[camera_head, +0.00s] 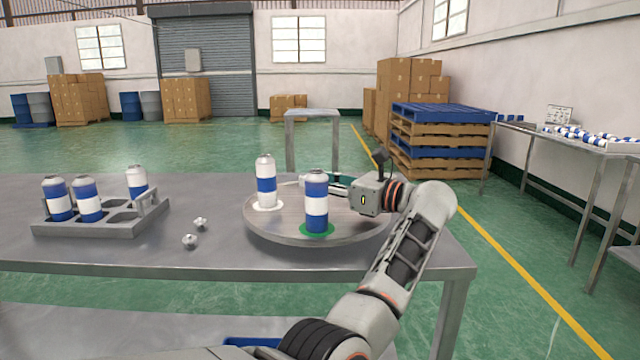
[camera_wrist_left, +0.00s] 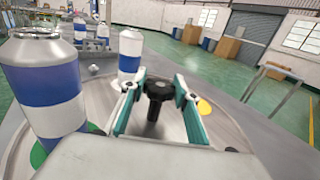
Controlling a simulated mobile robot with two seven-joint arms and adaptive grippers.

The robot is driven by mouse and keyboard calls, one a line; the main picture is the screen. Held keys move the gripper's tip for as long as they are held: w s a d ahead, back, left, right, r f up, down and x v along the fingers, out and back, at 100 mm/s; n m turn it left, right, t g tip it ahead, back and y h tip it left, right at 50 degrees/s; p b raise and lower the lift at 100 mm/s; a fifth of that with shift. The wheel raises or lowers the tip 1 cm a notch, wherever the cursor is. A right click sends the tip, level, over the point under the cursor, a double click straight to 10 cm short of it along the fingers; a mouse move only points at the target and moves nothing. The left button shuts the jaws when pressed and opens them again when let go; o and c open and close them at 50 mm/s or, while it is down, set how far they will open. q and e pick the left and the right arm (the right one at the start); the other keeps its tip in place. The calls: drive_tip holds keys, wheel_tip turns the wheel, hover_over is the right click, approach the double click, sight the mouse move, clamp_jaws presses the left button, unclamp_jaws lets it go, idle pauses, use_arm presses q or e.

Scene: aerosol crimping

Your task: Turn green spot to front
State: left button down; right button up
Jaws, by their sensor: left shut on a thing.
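A round grey turntable (camera_head: 275,226) stands on the metal table. A blue-and-white can (camera_head: 316,205) stands upright on the green spot (camera_head: 318,231), at the turntable's near side. A white can with a blue band (camera_head: 266,185) stands upright on a white spot (camera_head: 268,206) at its left. My left gripper (camera_head: 335,184) reaches over the turntable from the right, behind the near can. In the left wrist view, its teal fingers are shut on a black knob (camera_wrist_left: 157,92). A yellow spot (camera_wrist_left: 204,106) shows there beside the fingers. My right gripper is not in view.
A grey rack (camera_head: 100,227) with several cans stands at the table's left. Two small valve parts (camera_head: 190,241) lie between rack and turntable. The near can stands close to my gripper. The table's front edge lies just before the turntable.

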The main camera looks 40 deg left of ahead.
use_arm(q)
drive_tip(key=shift+r, duration=0.25)
drive_tip(key=c, duration=1.5)
unclamp_jaws()
drive_tip(key=shift+a+f, duration=0.1)
drive_tip(key=shift+d+f, duration=0.1)
drive_tip(key=shift+d, duration=0.25)
hover_over(364, 218)
